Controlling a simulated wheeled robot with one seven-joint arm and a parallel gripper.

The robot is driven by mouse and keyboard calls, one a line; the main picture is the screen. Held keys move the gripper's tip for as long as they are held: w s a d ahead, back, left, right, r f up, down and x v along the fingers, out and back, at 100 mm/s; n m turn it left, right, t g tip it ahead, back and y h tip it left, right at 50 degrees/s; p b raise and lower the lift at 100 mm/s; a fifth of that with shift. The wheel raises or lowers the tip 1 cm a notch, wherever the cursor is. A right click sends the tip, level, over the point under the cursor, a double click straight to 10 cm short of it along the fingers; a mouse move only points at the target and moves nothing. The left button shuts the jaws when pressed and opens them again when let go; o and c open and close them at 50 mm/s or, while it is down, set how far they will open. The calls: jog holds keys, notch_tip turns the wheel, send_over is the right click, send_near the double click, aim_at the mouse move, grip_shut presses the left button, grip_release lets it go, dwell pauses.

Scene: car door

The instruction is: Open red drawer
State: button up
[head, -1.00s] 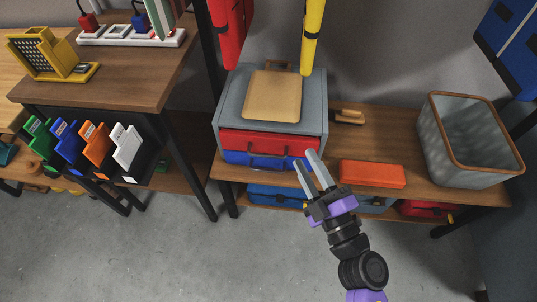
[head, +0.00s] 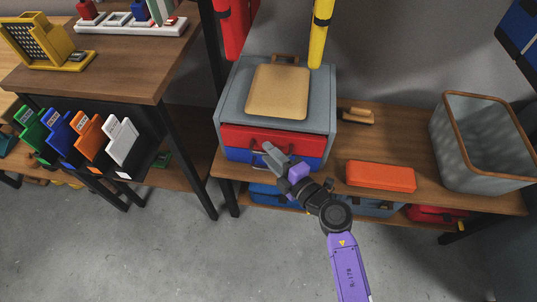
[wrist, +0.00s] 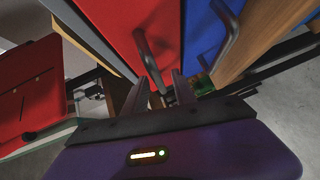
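The red drawer (head: 242,137) is the upper front of a grey cabinet (head: 231,97) on the low wooden bench and looks closed. It fills the upper middle of the wrist view (wrist: 118,18), with its dark bar handle (wrist: 149,62). The blue drawer (head: 239,157) lies below it; its handle (wrist: 230,35) shows in the wrist view. My gripper (head: 267,150) is in front of the red drawer near its handle. In the wrist view its two fingers (wrist: 163,92) stand apart, with the red drawer's handle end between or just beyond them. Contact cannot be told.
An orange box (head: 380,176) and a grey bin (head: 447,150) stand on the bench to the right. A tan board (head: 278,92) lies on the cabinet. The wooden table (head: 120,75) with colored holders is at left. The floor in front is clear.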

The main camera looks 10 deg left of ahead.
jog(key=shift+w+a, duration=0.35)
jog(key=shift+c, duration=0.2)
grip_shut()
dwell(1.1)
